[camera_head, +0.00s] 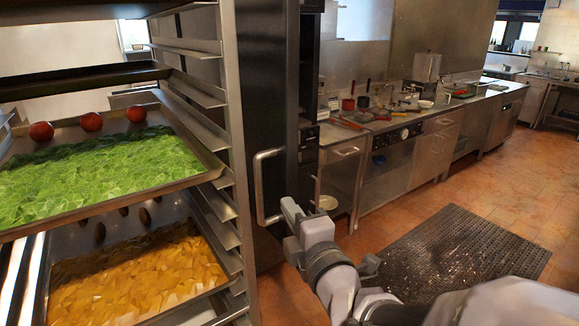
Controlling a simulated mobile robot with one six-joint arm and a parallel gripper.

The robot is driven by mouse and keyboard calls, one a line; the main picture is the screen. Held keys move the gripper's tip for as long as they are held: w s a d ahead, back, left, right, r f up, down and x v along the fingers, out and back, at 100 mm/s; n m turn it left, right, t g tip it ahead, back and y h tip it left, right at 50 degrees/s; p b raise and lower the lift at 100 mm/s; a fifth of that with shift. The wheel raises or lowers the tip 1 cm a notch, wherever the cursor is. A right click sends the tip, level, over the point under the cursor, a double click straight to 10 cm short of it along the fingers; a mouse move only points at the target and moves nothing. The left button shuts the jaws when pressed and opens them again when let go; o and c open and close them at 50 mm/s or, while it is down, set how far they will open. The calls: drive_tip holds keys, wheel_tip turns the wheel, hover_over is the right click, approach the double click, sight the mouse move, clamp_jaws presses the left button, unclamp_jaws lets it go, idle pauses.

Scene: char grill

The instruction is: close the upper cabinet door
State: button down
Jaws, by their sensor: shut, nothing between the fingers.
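A tall metal cabinet (232,120) with open shelves stands at the left, its inside in plain view. To the right of its frame is a dark upright panel (265,80), seen at a steep angle, which looks like the open door. A vertical metal bar handle (257,190) stands out at the panel's lower part. My gripper (289,208) is shut and empty, just right of the handle's lower end. I cannot tell from this view whether it touches the handle or the panel.
Trays of green leaves (100,165) with tomatoes and of yellow pieces (140,280) fill the cabinet. A steel counter (400,122) with pans and utensils runs along the back. A dark floor mat (455,250) lies on the open tiled floor at right.

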drive_tip(key=p+x, duration=0.2)
drive_tip(key=x, duration=0.5)
drive_tip(key=shift+w+a+p, duration=0.15)
drive_tip(key=shift+w+p, duration=0.05)
drive_tip(key=shift+p, duration=0.1)
drive_tip(key=shift+w+a, duration=0.15)
drive_tip(key=shift+w, duration=0.35)
